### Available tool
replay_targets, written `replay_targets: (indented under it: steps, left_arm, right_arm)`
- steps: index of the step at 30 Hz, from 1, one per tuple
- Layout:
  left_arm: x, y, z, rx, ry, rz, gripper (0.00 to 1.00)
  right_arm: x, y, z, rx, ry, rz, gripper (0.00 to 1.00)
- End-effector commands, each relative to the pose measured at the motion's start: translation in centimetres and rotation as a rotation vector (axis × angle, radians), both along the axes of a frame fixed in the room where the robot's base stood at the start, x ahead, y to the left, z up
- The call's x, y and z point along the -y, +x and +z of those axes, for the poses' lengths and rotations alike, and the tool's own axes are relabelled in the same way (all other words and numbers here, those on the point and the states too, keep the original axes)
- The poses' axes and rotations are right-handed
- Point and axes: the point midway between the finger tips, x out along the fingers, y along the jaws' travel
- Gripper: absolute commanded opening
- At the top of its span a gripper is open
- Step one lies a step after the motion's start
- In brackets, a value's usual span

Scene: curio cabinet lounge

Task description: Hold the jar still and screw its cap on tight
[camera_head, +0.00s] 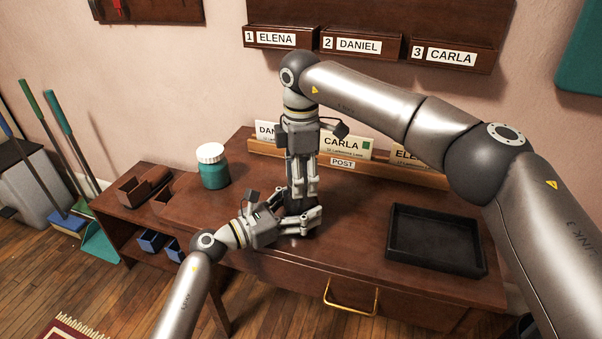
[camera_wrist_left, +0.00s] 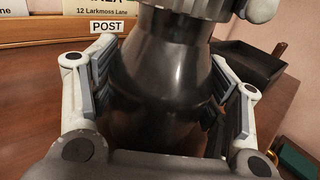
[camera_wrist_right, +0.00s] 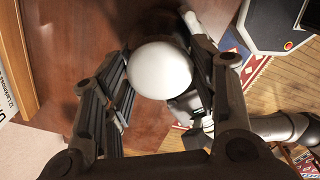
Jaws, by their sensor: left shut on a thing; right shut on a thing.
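A dark, glossy jar (camera_wrist_left: 165,85) stands on the desk between the fingers of my left gripper (camera_head: 302,221), which is shut on it from the side. The jar also shows as a dark patch (camera_head: 297,205) in the head view, mostly hidden by both grippers. My right gripper (camera_head: 302,192) points straight down over the jar's top, shut on the white round cap (camera_wrist_right: 160,70) seen between its fingers in the right wrist view. The cap sits above the jar's narrowing neck; how tightly it is seated cannot be told.
A teal jar with a white lid (camera_head: 213,170) stands at the desk's left. A black tray (camera_head: 437,262) lies at the right. A wooden letter rack marked POST (camera_head: 342,163) with name cards stands behind my grippers. Wall boxes (camera_head: 360,46) hang above.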

Motion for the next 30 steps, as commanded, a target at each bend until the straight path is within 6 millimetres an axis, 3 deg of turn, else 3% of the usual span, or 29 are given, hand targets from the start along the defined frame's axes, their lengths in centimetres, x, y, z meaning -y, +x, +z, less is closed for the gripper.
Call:
replay_targets:
  steps: [7,22,30]
  left_arm:
    - [0.04,-0.03,-0.05,-0.001,-0.001,-0.001,0.27]
    - [0.03,-0.03,-0.05,-0.001,0.000,-0.001,0.27]
    - [0.03,-0.03,-0.05,-0.001,0.000,-0.001,0.27]
  right_arm:
    - [0.01,0.00,0.02,0.000,0.000,-0.058,0.11]
    - [-0.02,0.00,0.02,0.000,0.000,-0.677,0.11]
    - [-0.01,0.01,-0.02,0.001,0.000,-0.784,0.11]
